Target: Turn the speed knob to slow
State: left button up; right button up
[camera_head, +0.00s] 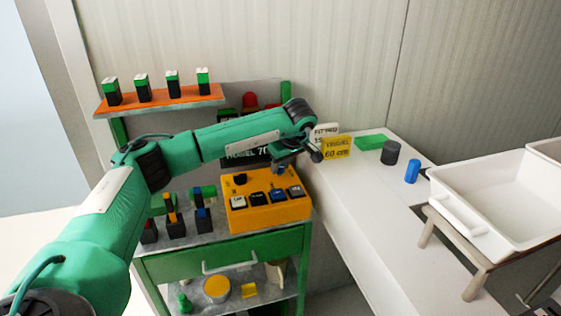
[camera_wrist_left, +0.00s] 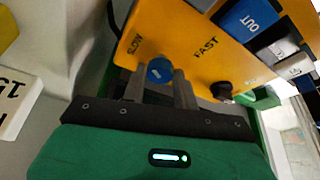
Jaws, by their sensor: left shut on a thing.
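The yellow control box (camera_head: 262,214) stands on the green cart's top. In the left wrist view its panel (camera_wrist_left: 205,50) carries the printed words SLOW and FAST, with the blue speed knob (camera_wrist_left: 159,70) between them. A small white mark shows on the knob; where it points exactly is hard to tell. My left gripper (camera_wrist_left: 162,82) is shut on the blue knob, one finger on each side. In the head view my left gripper (camera_head: 284,168) is over the back of the box and largely hides the knob. My right gripper is not in view.
A black knob (camera_wrist_left: 222,91) sits beside the speed knob. Several push buttons (camera_head: 266,195) line the box front. Dark holders with tools (camera_head: 175,225) stand left of it.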

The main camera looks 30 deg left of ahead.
pick_arm(q)
jog(key=n, duration=0.1)
jog(key=n+g+p, duration=0.1)
jog(key=n, duration=0.1)
jog(key=n+g+p, duration=0.1)
jog(key=n, duration=0.1)
jog(key=shift+w+r, duration=0.15)
jog(key=shift+w, duration=0.15)
jog(key=shift+n, duration=0.8)
jog(key=shift+g, duration=0.3)
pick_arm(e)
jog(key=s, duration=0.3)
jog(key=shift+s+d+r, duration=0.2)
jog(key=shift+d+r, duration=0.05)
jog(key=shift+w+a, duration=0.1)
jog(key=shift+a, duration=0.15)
pick_arm(q)
jog(key=o, duration=1)
jog(key=shift+c, duration=0.2)
